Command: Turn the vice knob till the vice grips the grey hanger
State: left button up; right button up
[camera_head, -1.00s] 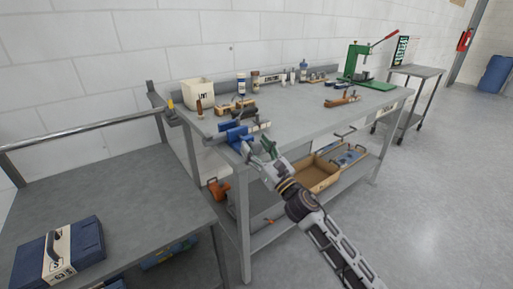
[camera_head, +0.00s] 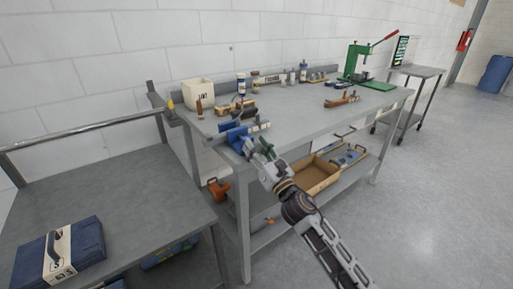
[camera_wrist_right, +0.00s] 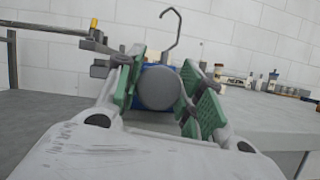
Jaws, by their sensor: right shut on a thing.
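The blue vice (camera_head: 235,137) is mounted at the near left corner of the workbench. My right gripper (camera_head: 257,149) is at its front end. In the right wrist view, the green-padded fingers of my right gripper (camera_wrist_right: 158,91) are on either side of the round grey vice knob (camera_wrist_right: 159,88), shut on it. The blue vice body shows only in part behind the knob. A thin grey hook, the top of the grey hanger (camera_wrist_right: 176,27), stands up above the knob. Its lower part is hidden, so I cannot see how the jaws meet it. My left gripper is not in view.
The workbench (camera_head: 300,125) carries a white bin (camera_head: 198,93), bottles and small tools along its back, and a green press (camera_head: 357,62) at the far right. A lower side table (camera_head: 110,190) with a blue case (camera_head: 60,254) stands at left.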

jog(key=m+t+h+p, duration=0.1)
jog(key=m+h, duration=0.1)
jog(key=m, duration=0.2)
jog(key=shift+d+m+h+p, duration=0.1)
jog(key=shift+m+h+p, duration=0.55)
jog(key=shift+m, duration=0.95)
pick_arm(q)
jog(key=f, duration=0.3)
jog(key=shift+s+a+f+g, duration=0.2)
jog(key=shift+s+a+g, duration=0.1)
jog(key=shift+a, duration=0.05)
pick_arm(e)
jog(key=o, duration=1)
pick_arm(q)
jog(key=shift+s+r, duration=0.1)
